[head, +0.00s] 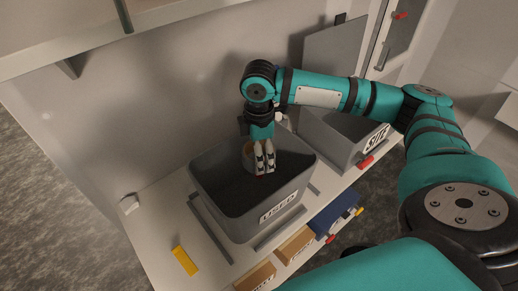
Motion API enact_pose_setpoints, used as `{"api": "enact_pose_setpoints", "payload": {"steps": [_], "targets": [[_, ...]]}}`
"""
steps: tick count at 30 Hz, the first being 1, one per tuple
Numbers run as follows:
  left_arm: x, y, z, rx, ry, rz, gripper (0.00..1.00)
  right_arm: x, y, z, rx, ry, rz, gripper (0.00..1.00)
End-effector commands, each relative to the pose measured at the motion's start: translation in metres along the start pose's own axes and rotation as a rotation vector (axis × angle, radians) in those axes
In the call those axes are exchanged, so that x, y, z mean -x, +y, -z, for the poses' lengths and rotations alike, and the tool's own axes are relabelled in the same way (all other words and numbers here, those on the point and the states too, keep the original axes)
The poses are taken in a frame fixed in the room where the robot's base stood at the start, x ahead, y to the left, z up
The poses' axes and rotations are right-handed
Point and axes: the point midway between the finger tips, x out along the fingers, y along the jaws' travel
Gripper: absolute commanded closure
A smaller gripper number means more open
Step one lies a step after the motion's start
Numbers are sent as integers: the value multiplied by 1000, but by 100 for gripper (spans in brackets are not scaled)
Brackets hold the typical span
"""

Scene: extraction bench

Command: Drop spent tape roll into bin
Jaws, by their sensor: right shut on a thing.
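The grey bin labelled USED (207,208) stands on the pale bench, and its inside is dark. My right gripper (264,172) points down over the bin's opening, near its back right part. It is shut on the spent tape roll (247,156), which shows as a small tan piece left of the fingers. Most of the roll is hidden behind the fingers. I cannot tell how far below the rim the roll hangs. My left gripper is not in view.
A second grey bin labelled SITE (340,143) stands to the right, near my right forearm. A yellow block (185,261) lies on the bench (150,225) at the front left. Drawers with labels are along the front. A shelf (170,25) runs above at the upper left.

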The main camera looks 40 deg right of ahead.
Motion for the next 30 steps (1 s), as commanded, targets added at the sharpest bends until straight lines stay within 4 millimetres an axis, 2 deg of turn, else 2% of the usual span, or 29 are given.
{"api": "enact_pose_setpoints", "payload": {"steps": [2,3,7,12,16,19,30], "targets": [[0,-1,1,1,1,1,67,0,0,0,0,0,0,44],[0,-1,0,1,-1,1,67,0,0,0,0,0,0,17],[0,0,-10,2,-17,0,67,0,0,0,0,0,0,0],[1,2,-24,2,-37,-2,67,0,0,0,0,0,-1,0],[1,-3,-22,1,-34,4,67,2,0,0,0,1,-1,0],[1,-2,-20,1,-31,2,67,12,1,0,0,1,-4,0],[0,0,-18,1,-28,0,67,86,1,1,0,3,-4,0]]}}
